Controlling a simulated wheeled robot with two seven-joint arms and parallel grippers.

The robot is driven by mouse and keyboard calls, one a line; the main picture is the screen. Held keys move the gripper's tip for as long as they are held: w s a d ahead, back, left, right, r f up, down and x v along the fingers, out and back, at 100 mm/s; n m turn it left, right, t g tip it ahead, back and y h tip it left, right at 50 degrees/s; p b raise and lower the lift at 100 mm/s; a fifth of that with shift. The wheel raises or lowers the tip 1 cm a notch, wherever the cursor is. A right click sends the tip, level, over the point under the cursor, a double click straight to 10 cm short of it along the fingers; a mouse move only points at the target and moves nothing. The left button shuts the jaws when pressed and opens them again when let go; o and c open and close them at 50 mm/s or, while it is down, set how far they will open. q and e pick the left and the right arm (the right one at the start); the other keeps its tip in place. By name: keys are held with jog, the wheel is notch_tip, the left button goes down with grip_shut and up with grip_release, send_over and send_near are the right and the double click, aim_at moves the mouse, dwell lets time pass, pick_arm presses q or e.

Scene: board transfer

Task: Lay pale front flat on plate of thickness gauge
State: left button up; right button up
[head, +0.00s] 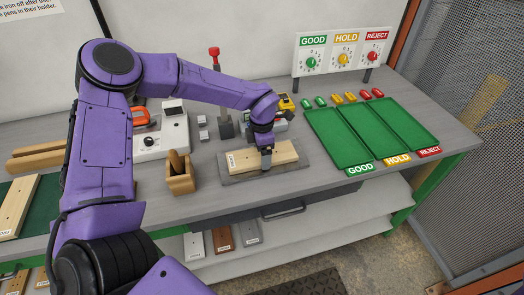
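A pale wooden front (283,152) lies flat, as far as I can see, on a grey plate (236,178) at the middle of the bench. A small label shows at its left end. My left gripper (266,164) points down at the middle of the pale front, with its fingertips at the board. The view is too small to tell whether the fingers are closed on it. The arm hides part of the gauge area behind the plate. My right gripper is not in view.
Green trays (338,138) marked GOOD, HOLD and REJECT stand to the right. A wooden holder (180,180) is left of the plate, and a red-knobbed lever (214,52) stands behind. Another pale board (17,205) lies at far left. The bench's front strip is clear.

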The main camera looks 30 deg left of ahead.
pick_arm(q)
jog(key=o, duration=1)
jog(key=shift+w+f, duration=0.1)
notch_tip(320, 180, up, 11)
jog(key=shift+f+b, duration=0.2)
jog(key=shift+b, duration=0.8)
